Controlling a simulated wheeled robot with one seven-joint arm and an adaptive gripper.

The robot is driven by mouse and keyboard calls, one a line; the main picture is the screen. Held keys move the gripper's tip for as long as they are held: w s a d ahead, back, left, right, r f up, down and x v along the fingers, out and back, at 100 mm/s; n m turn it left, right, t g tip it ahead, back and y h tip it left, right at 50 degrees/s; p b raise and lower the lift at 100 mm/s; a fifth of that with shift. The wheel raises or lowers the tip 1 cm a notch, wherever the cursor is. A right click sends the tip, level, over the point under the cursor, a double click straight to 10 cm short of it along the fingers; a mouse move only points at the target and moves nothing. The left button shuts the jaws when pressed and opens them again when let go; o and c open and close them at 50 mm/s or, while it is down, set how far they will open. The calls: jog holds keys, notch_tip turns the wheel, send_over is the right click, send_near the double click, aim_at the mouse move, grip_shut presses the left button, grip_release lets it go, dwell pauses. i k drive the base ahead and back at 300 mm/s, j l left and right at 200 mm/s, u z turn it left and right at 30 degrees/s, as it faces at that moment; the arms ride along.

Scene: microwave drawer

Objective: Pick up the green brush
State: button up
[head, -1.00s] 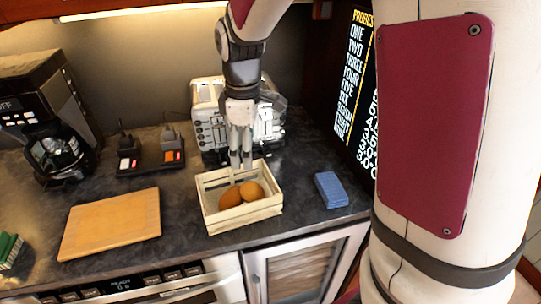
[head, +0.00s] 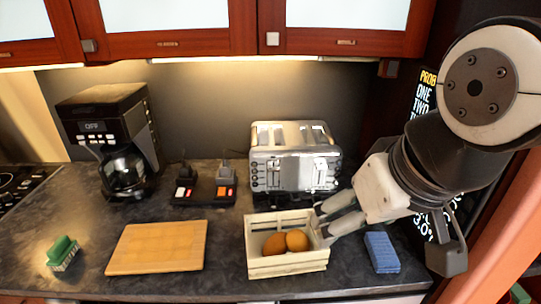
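The green brush (head: 62,252) lies on the dark counter at the far left, with its green handle up and pale bristles below. My gripper (head: 323,221) is far to its right, over the right end of a wooden crate. Its two grey fingers point left and are apart, with nothing seen between them. I cannot tell whether the fingers touch the crate rim.
The wooden crate (head: 288,269) holds brown, egg-shaped items. A cutting board (head: 157,247) lies between brush and crate. A coffee maker (head: 113,135), a toaster (head: 294,165) and a dark tray with shakers (head: 204,192) stand behind. A blue sponge (head: 381,252) lies right.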

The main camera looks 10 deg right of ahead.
aim_at(62, 252)
jog(key=u, duration=1.3)
jog(key=i+j+z, duration=0.15)
jog(key=i+j, duration=0.15)
jog(key=i+j+z, duration=0.15)
jog(key=i+j, duration=0.15)
jog(key=j, duration=0.15)
jog(key=i+j+z, duration=0.2)
jog(key=j, duration=0.2)
jog(key=i, duration=0.05)
